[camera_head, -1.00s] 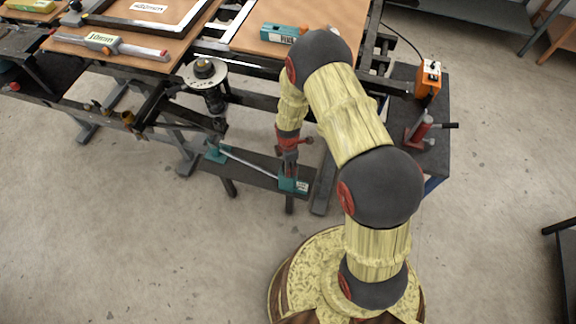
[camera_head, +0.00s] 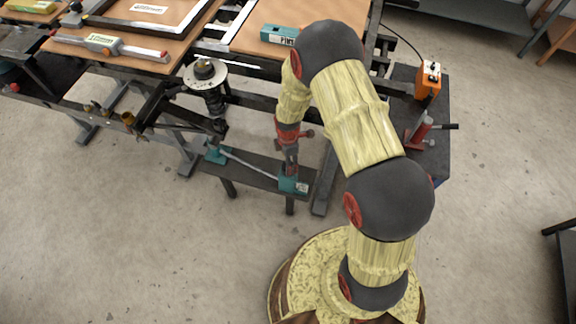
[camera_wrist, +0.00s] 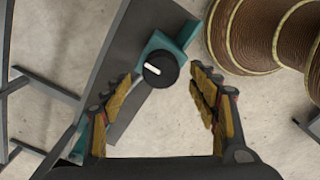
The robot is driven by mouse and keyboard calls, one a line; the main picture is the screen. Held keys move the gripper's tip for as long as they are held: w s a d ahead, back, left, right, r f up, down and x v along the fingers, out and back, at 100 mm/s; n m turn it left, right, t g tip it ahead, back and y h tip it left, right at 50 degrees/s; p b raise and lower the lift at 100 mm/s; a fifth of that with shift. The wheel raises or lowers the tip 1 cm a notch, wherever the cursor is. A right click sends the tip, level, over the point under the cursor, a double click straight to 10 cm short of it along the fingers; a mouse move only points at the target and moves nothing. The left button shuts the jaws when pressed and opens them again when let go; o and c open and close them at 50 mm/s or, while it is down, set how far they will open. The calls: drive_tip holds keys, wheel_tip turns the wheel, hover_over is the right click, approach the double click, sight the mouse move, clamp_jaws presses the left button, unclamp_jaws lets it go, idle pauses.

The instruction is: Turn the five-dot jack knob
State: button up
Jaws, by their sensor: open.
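A round black knob (camera_wrist: 160,69) with a white pointer line sits on a teal block (camera_wrist: 178,42) at the end of a dark grey bench. In the wrist view the fingers of my gripper (camera_wrist: 161,76) are open, one on each side of the knob, with gaps between. No contact is visible. In the head view my gripper (camera_head: 291,168) points down over the right teal block (camera_head: 293,186). That block has a small white label (camera_head: 302,187) with dots too small to count. The knob is hidden there by my gripper.
A second teal block (camera_head: 216,154) stands at the bench's left end, joined by a pale rod (camera_head: 250,165). A spring strut (camera_head: 212,95) stands behind it. A dark cart (camera_head: 440,150) with a red jack is on the right. Floor in front is clear.

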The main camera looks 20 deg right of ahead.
wheel_tip(320, 180, up, 8)
drive_tip(key=shift+f, duration=0.25)
idle(0.5)
drive_tip(key=s+r+m+g, duration=0.2)
drive_tip(key=s+r+m, duration=0.1)
drive_tip(key=s+m, duration=0.45)
drive_tip(key=s+r+m+t, duration=0.2)
drive_tip(key=s+r, duration=0.3)
drive_tip(key=r, duration=0.7)
drive_tip(key=s+r+m+t, duration=0.3)
drive_tip(key=s+r+m, duration=0.1)
drive_tip(key=r, duration=0.8)
drive_tip(key=s+r+m+t, duration=0.2)
drive_tip(key=s+r+m, duration=0.2)
drive_tip(key=r, duration=0.8)
drive_tip(key=shift+s+r+t, duration=0.25)
drive_tip(key=shift+s+t, duration=0.05)
drive_tip(key=shift+s, duration=0.5)
